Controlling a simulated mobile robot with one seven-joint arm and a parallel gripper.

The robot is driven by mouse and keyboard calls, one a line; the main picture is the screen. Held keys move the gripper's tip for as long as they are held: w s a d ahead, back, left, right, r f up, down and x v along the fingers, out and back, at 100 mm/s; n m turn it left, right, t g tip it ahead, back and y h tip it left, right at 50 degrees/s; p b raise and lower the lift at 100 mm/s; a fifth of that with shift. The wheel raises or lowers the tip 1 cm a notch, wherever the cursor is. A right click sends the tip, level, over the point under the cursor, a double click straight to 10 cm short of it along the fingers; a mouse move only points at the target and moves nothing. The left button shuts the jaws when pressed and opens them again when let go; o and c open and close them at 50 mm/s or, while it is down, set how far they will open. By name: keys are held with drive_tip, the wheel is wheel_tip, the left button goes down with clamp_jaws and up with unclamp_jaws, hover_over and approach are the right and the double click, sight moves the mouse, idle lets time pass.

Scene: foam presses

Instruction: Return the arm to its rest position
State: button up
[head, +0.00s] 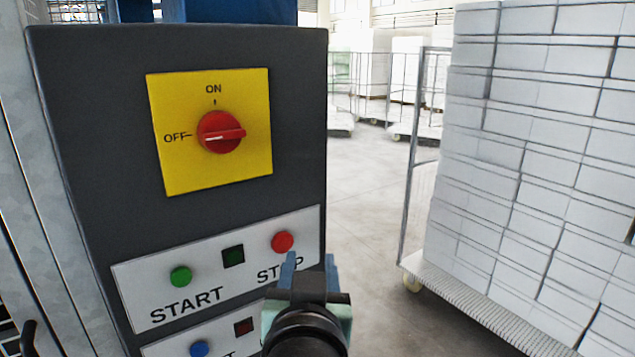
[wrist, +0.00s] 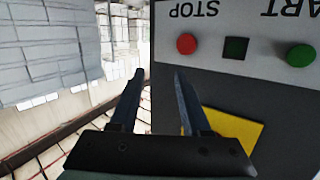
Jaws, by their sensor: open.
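My gripper (head: 311,262) is in front of the lower right of a dark grey control panel (head: 95,110), just below the red STOP button (head: 283,242). Its two fingers are apart with nothing between them. In the wrist view, which is upside down, the open gripper (wrist: 159,74) points at the panel's edge beside the red STOP button (wrist: 187,44). I cannot tell whether a finger touches the panel.
The panel has a red rotary switch (head: 221,132) on a yellow plate, its white mark toward OFF, and a green START button (head: 181,276). A cart of stacked white blocks (head: 530,170) stands right. Open floor (head: 365,215) lies between.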

drive_tip(key=s+r+t+b, duration=0.1)
drive_tip(key=s+r+t, duration=0.4)
drive_tip(key=r, duration=0.7)
drive_tip(key=s+d+r+t+b, duration=0.1)
drive_tip(key=s+r+t, duration=0.5)
drive_tip(key=s+r, duration=0.3)
wheel_tip(320, 180, up, 5)
drive_tip(key=shift+f+n, duration=0.2)
drive_tip(key=shift+n, duration=0.2)
drive_tip(key=shift+a, duration=0.1)
